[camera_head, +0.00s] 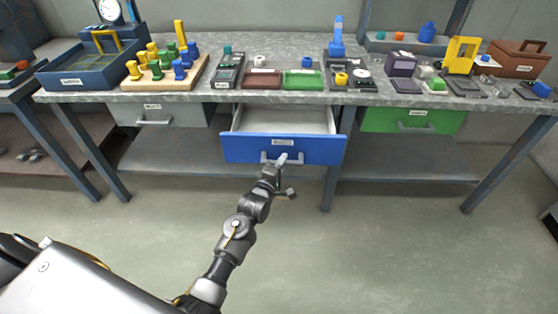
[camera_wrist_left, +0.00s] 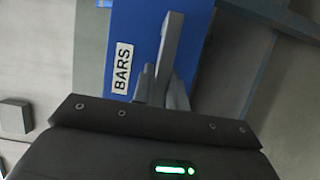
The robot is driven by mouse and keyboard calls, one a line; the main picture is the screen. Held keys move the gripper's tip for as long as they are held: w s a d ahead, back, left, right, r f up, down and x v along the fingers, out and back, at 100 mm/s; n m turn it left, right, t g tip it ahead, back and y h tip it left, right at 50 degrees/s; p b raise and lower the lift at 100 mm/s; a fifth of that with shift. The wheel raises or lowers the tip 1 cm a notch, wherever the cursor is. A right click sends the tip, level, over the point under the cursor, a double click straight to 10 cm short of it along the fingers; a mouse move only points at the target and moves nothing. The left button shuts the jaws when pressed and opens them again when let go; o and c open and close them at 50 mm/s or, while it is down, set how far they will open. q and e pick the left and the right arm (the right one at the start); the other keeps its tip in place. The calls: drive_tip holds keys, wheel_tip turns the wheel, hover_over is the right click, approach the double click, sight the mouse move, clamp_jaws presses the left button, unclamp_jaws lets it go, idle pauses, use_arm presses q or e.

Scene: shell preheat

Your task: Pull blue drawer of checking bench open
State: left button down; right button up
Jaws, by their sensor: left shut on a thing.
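The blue drawer (camera_head: 240,148) of the checking bench (camera_head: 290,42) stands pulled out under the middle of the bench top, and its pale inside shows empty. Its front carries a white label and a grey bar handle (camera_head: 268,158). In the left wrist view the blue front (camera_wrist_left: 127,22), the label reading BARS and the handle (camera_wrist_left: 166,45) show close up, with the fingers (camera_wrist_left: 163,88) on the handle. My right gripper is not in view.
A grey drawer (camera_head: 178,115) on the left and a green drawer (camera_head: 385,120) on the right are closed. The bench top holds several trays, pegs and fixtures. A lower shelf (camera_head: 400,167) runs below, and the floor (camera_head: 400,250) in front is clear.

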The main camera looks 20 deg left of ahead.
use_arm(q)
drive_tip(key=c, duration=1.4)
unclamp_jaws()
